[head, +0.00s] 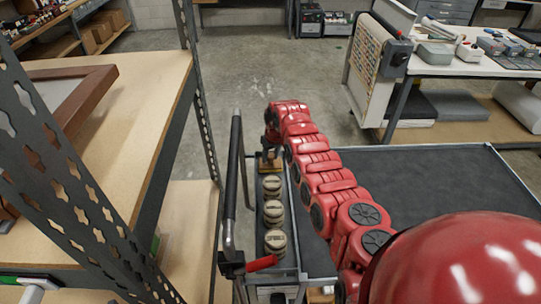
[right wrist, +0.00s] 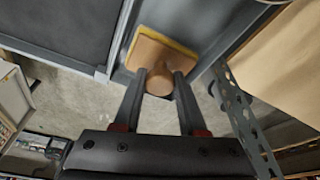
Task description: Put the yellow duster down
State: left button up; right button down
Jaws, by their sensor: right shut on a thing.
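The yellow duster (head: 270,167) is a wooden block with a round handle and a yellow edge. In the head view it is at the far end of a narrow side tray (head: 291,222) on a dark cart. My right gripper (head: 271,152) is directly above it. In the right wrist view the duster (right wrist: 143,48) is beyond the fingertips, and my right gripper (right wrist: 161,76) is shut on its round handle. I cannot tell whether the duster's underside touches the tray. My left gripper is not in view.
Several round beige-topped objects (head: 273,212) stand in a row in the tray, nearer than the duster. The cart's flat dark top (head: 430,175) is bare. A cart handle (head: 232,185) and a perforated shelf post (head: 200,95) stand close on the left.

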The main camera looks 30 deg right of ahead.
aim_at(274, 170)
jog(key=shift+f, duration=0.15)
jog(key=shift+c, duration=2.3)
grip_release()
jog(key=shift+r, duration=0.2)
jog(key=shift+r, duration=0.5)
jog(key=b+v, duration=0.2)
jog(key=v, duration=0.9)
jog(key=shift+b, duration=0.4)
jog(key=shift+s, duration=0.1)
